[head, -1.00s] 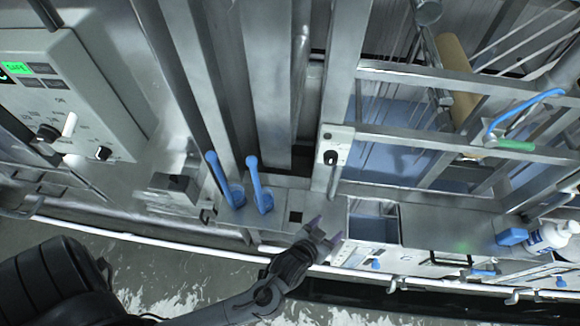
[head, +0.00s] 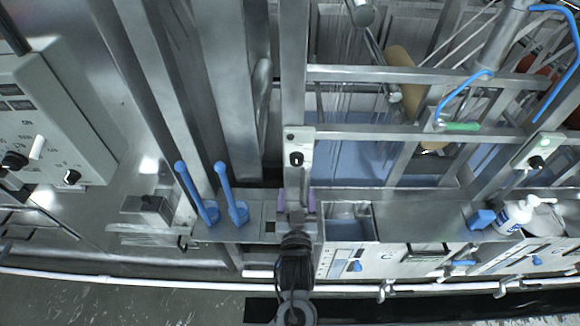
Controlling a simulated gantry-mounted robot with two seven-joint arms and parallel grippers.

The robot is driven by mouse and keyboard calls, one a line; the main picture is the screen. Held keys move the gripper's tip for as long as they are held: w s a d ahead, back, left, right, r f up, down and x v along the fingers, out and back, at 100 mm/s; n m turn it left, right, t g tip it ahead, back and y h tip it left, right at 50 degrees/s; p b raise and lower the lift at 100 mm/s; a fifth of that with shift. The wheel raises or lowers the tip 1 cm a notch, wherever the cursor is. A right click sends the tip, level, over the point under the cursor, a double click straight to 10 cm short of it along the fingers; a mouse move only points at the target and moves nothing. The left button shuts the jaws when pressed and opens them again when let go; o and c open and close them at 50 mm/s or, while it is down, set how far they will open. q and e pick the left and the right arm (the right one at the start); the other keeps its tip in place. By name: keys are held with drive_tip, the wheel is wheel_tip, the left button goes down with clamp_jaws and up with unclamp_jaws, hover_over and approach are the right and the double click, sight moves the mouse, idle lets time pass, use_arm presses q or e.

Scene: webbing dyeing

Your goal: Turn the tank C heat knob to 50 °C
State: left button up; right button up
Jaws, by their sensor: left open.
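A black knob (head: 296,158) sits on a small pale plate on an upright steel post, left of a tank with blue liquid. A second black knob (head: 536,162) sits on a similar plate at the right. The tank letters and temperature marks are too small to read, so I cannot tell which knob is tank C's. My left gripper (head: 296,198) is open, with purple-tipped fingers apart. In the picture it is just below the first knob, with no visible contact and nothing between its fingers. My right gripper is not in view.
Two blue levers (head: 229,197) stand left of the gripper. An open steel bin (head: 349,222) lies to its right. A white bottle (head: 514,218) and a blue block (head: 481,219) stand on the right ledge. A control cabinet (head: 60,120) is at the left.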

sight(297, 163)
use_arm(q)
drive_tip(key=w, duration=0.3)
drive_tip(key=w+p, duration=0.1)
drive_tip(key=w, duration=0.3)
drive_tip(key=w+p, duration=0.1)
drive_tip(key=w, duration=0.3)
drive_tip(key=shift+r, duration=0.25)
drive_tip(key=c, duration=1)
